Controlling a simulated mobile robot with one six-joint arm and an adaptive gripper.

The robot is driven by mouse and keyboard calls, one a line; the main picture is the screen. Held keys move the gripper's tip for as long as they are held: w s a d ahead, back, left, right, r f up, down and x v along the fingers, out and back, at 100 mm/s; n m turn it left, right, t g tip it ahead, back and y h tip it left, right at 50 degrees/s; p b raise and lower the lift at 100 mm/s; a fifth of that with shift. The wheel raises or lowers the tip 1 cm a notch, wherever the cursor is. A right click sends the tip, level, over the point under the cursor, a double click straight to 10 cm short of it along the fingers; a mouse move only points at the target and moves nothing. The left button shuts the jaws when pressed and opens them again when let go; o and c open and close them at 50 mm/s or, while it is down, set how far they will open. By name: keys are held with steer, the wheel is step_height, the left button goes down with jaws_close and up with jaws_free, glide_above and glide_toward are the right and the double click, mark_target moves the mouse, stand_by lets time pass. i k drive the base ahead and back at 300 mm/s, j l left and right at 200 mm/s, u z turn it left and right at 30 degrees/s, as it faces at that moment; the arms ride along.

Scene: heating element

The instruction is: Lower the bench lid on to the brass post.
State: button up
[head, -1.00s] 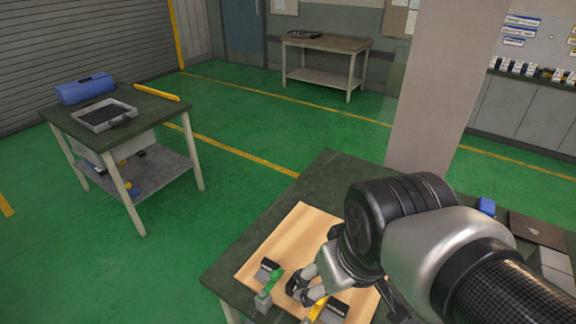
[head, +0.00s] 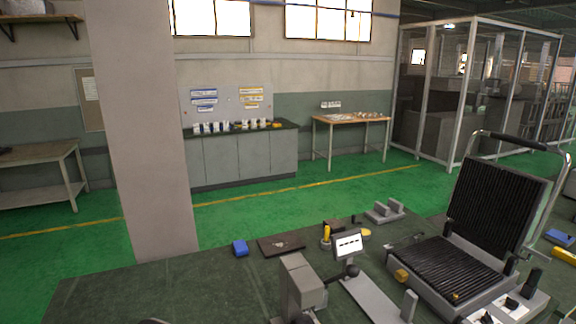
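The bench lid (head: 494,208) is a black ribbed plate in a hinged press at the right of the head view. It stands raised and tilted back, with a curved metal handle (head: 515,138) at its top. The ribbed lower plate (head: 445,268) lies open and bare below it. A small brass-coloured piece (head: 401,275) is at the left edge of the lower plate. Another small brass-coloured spot (head: 456,295) is at the front edge. I cannot tell which of them is the brass post. The lid is well clear of both. My gripper is out of view.
A grey fixture with a small display (head: 348,244) stands left of the press. The dark green bench top (head: 160,285) is clear at left.

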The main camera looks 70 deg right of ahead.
mark_target(498, 208)
steer(key=z, duration=1.35)
steer(key=l+z, duration=0.1)
steer(key=z, duration=0.3)
steer(key=l+z, duration=0.15)
steer(key=z, duration=0.3)
steer(key=l+z, duration=0.1)
steer(key=z, duration=0.3)
steer(key=l+z, duration=0.1)
steer(key=z, duration=0.3)
steer(key=i+l+z, duration=0.1)
steer(key=z, duration=0.35)
